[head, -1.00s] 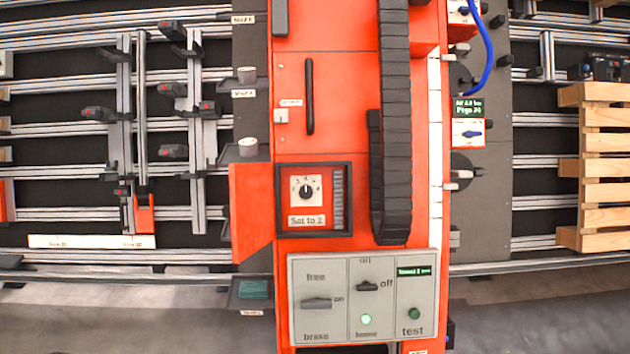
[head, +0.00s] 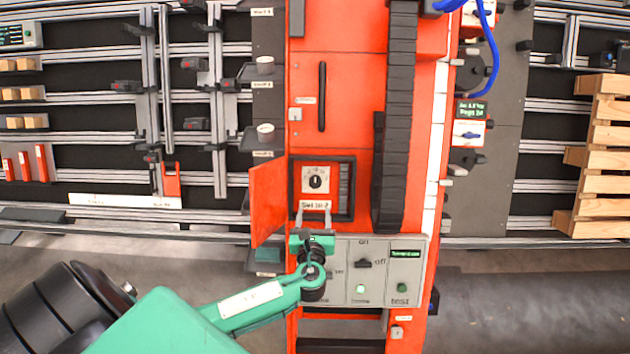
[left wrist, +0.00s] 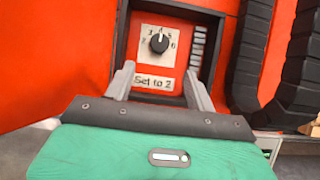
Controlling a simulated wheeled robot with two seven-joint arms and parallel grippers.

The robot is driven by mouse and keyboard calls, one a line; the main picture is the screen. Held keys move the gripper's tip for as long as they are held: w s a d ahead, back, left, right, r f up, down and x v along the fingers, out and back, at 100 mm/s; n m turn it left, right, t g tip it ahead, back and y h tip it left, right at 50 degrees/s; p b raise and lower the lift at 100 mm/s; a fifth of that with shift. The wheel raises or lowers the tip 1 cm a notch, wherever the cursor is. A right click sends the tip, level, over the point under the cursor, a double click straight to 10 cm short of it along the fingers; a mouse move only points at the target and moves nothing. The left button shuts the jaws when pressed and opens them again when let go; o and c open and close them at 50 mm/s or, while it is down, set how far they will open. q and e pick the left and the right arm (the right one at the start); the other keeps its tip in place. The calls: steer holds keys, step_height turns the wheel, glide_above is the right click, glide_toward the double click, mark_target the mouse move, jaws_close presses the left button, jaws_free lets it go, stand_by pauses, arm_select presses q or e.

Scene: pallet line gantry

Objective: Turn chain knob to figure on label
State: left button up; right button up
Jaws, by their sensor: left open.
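The chain knob (head: 315,181) is a small black dial on a white plate with numbers around it, set in a dark-framed recess of the orange gantry. In the left wrist view the knob (left wrist: 159,43) has its pointer about straight up. The label (left wrist: 153,84) below it reads "Set to 2". My left gripper (head: 314,208) is just below the knob in the head view, its fingers over the label. In the left wrist view the open fingers (left wrist: 157,76) stand on both sides of the label, with nothing between them. My right gripper is not in view.
An orange door (head: 268,200) stands open left of the recess. A grey switch panel (head: 380,282) with a lit green lamp lies below, partly hidden by my left arm. A black cable chain (head: 388,180) runs down on the right. A wooden pallet (head: 603,170) is at the far right.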

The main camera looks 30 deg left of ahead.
mark_target(315, 184)
arm_select(q)
steer(key=p+x, duration=0.2)
steer(key=x, duration=1.1)
steer(key=shift+s, duration=0.1)
steer(key=c, duration=1)
steer(key=shift+o, duration=0.2)
